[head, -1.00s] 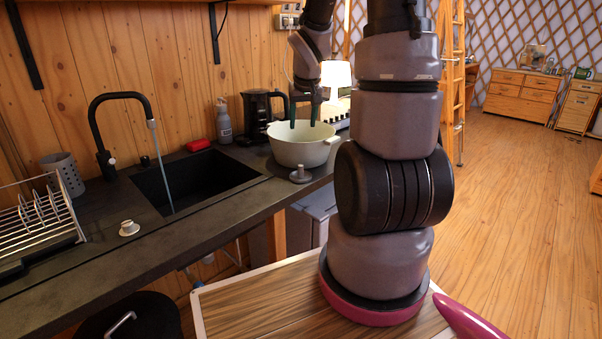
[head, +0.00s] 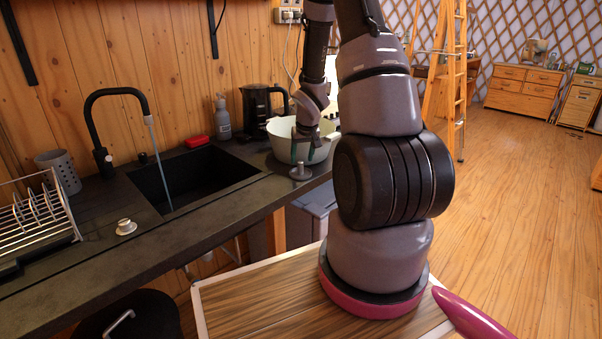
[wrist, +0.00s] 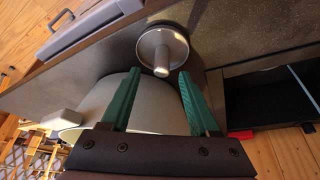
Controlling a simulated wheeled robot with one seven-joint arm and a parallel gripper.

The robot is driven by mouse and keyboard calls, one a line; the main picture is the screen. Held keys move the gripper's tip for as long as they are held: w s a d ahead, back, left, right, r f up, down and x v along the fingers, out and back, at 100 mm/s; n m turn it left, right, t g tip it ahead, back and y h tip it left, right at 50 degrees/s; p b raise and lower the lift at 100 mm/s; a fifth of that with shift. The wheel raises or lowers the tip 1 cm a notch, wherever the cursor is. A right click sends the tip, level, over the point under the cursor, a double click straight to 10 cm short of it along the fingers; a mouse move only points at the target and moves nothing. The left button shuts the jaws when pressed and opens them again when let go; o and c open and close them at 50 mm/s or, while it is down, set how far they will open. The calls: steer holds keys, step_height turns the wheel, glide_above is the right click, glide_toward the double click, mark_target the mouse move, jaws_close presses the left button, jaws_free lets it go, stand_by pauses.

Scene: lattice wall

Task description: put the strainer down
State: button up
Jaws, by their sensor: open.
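The strainer (head: 300,173) is a small grey metal disc with an upright knob, standing on the dark counter near its front edge. In the wrist view the strainer (wrist: 164,46) lies just beyond the fingertips, its knob pointing towards the gap between them. My gripper (head: 304,158) is open and empty, with its green fingers just above the strainer in the head view. In the wrist view my gripper (wrist: 159,72) has its two fingers well apart and nothing between them. No contact with the strainer is visible.
A white pot (head: 282,142) stands right behind the strainer, partly hidden by my gripper. It lies close by the fingers in the wrist view (wrist: 150,105). The sink (head: 190,178) with running water is to the left. A black kettle (head: 257,108) and soap bottle (head: 222,118) stand behind.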

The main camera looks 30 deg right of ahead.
mark_target(300, 162)
steer(key=x, duration=0.3)
steer(key=shift+a+f, duration=0.1)
steer(key=shift+f, duration=0.3)
steer(key=shift+w, duration=0.1)
jaws_close()
steer(key=shift+r, duration=0.15)
